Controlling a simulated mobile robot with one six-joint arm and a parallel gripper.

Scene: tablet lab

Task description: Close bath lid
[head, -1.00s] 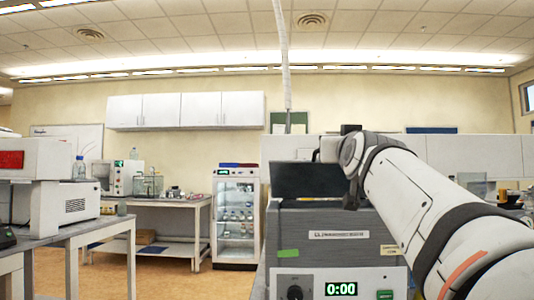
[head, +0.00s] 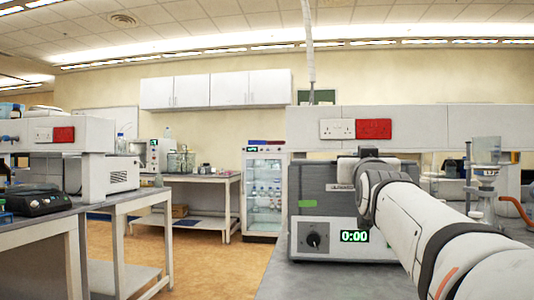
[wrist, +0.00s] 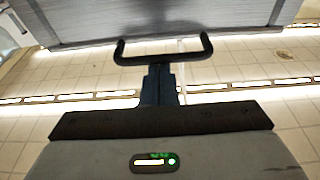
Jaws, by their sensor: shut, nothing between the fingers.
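The bath (head: 312,185) is a grey box on the bench, with a knob and a display (head: 354,237) reading 0:00. No raised lid panel shows above its top in the head view; my arm covers its right part. In the wrist view a grey brushed panel (wrist: 165,22), apparently the lid, spans the top. A black U-shaped handle (wrist: 163,60) is at its near edge. My gripper (wrist: 160,75) is shut and empty, its tips at the middle of the handle. Whether they touch is unclear. The fingertips are hidden in the head view.
A white partition with a socket (head: 337,129) and a red plate (head: 373,129) stands behind the bath. Glassware (head: 486,178) stands at right. A glass-door cabinet (head: 264,195) and side benches are at left, with open floor between.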

